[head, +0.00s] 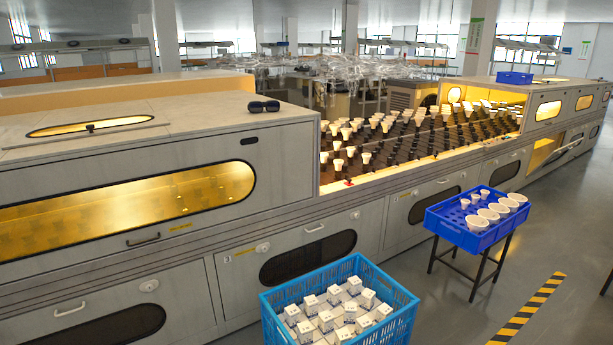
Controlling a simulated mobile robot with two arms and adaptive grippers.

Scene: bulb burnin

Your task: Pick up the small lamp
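A blue tray (452,232) on a dark-legged stand at the right holds white lamps of two sizes. The small lamps stand at its far left side: one small lamp (476,199), another small lamp (485,193) and a third small lamp (465,203). Several larger lamps, such as the large lamp (477,222), stand in a row along the tray's right side. White lamps (366,158) also sit in dark sockets on the long machine's open bed. Neither of my grippers is in the head view.
The long grey machine (290,166) runs along the left and back. A blue crate (409,313) of small white boxes stands in front. Dark glasses (264,106) lie on the machine's top. The floor right of the tray is clear, with a yellow-black stripe (528,312).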

